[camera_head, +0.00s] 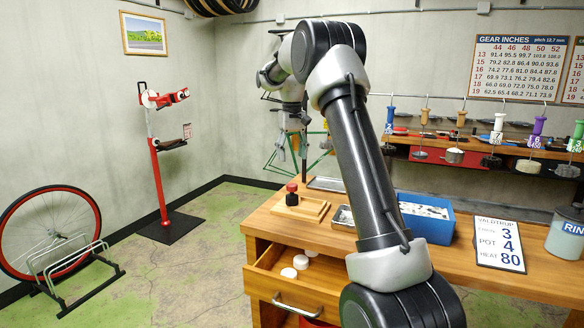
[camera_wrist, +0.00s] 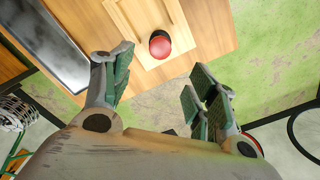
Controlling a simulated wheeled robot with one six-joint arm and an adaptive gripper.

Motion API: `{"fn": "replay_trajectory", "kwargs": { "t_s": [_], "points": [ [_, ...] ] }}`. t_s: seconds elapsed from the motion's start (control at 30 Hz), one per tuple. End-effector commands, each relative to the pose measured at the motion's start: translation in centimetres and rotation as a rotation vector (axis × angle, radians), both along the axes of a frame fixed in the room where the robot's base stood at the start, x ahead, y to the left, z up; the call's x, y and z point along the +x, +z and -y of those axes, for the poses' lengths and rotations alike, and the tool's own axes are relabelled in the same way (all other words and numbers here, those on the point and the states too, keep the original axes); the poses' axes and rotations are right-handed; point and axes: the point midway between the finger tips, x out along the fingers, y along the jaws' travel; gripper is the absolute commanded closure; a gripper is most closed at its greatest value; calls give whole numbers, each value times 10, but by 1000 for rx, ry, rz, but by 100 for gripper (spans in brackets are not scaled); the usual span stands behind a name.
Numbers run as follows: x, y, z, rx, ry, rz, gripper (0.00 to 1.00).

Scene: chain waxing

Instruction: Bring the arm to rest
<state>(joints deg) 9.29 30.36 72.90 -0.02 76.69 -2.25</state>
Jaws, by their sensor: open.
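My gripper (camera_wrist: 162,92) is open and empty in the wrist view, its two padded fingers spread wide apart. It points down over the left corner of the wooden workbench (camera_head: 473,262). In the head view my arm rises high over the bench, and my gripper (camera_head: 292,135) hangs beyond the bench's left end, partly hidden against the green bike frame. A red-topped dark knob (camera_head: 292,194) stands upright on a light wooden board (camera_head: 313,211). The knob also shows in the wrist view (camera_wrist: 160,44), below and apart from the fingers.
A drawer (camera_head: 285,300) with white pucks stands open at the bench front. A blue box (camera_head: 428,222), a number card (camera_head: 499,244) and a grey tub (camera_head: 566,232) occupy the bench. A red repair stand (camera_head: 158,185) and a red-rimmed wheel (camera_head: 48,237) stand left. Floor between is free.

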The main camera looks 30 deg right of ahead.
Motion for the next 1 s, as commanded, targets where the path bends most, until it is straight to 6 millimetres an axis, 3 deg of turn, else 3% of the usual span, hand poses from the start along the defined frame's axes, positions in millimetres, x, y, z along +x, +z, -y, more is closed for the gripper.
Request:
{"fn": "replay_trajectory", "kwargs": {
  "t_s": [0.23,0.67,0.73,0.87,1.0],
  "points": [
    [0,10,0,0,0,0,42],
    [2,9,0,-1,-3,11,42],
    [5,2,1,-3,-8,23,42],
    [-18,-32,-3,4,-15,-22,42],
    [-72,-34,-17,4,-14,-27,42]
  ]
}}
